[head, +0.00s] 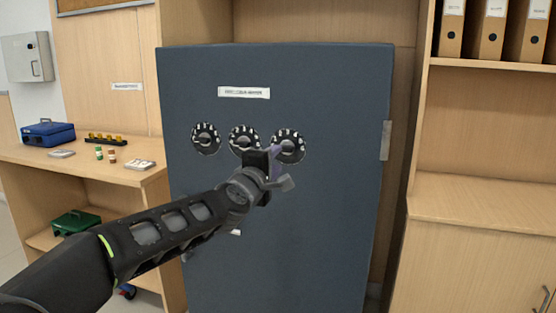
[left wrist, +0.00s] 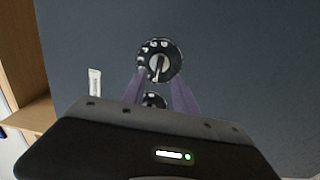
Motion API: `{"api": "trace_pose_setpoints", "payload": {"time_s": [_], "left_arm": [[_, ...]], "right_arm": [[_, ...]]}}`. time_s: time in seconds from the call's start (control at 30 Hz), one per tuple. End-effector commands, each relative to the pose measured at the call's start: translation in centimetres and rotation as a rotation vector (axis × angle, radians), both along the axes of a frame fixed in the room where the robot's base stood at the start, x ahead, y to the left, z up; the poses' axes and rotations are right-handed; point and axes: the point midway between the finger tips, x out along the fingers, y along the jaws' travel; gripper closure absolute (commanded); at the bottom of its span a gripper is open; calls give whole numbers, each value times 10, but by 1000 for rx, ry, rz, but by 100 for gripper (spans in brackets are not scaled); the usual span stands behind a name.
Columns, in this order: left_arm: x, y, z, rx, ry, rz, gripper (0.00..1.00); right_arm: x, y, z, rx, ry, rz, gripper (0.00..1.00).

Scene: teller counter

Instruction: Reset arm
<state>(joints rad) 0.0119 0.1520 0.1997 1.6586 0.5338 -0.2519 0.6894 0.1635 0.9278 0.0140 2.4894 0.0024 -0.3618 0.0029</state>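My left arm reaches in from the left in the head view. My left gripper (head: 276,163) is in front of the dark blue-grey safe door (head: 330,230), just below the right-hand dial (head: 289,144). The middle dial (head: 243,138) is partly hidden by it, and the left dial (head: 205,138) is clear. In the left wrist view the purple fingers of my left gripper (left wrist: 160,82) are spread apart with nothing held. One black dial (left wrist: 160,61) with a pale pointer lies past the fingertips; another dial (left wrist: 153,99) shows between the fingers, partly hidden. My right gripper is not in view.
A wooden counter (head: 95,167) on the left holds a blue cash box (head: 48,133) and small items. A green box (head: 75,222) sits on the shelf below. Wooden shelving (head: 480,195) with binders (head: 490,30) stands on the right.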

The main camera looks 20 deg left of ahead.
Motion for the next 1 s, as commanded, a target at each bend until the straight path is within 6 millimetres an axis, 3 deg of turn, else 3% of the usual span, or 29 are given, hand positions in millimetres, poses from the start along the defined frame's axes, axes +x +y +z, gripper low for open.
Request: {"api": "trace_pose_setpoints", "payload": {"time_s": [0.33,0.47,0.57,0.67,0.87,1.0], "left_arm": [[-1,0,0,8,-1,0,65],[-1,-1,-1,108,-10,1,65],[-3,-12,-41,283,32,-27,65],[-3,-25,-100,422,100,-73,65],[-25,-53,-255,688,285,-232,65],[-66,-70,-364,832,413,-385,65]], "right_arm": [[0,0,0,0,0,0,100],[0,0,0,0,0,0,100],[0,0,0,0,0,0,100],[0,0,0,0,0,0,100],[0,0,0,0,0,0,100],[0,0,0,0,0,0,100]]}}
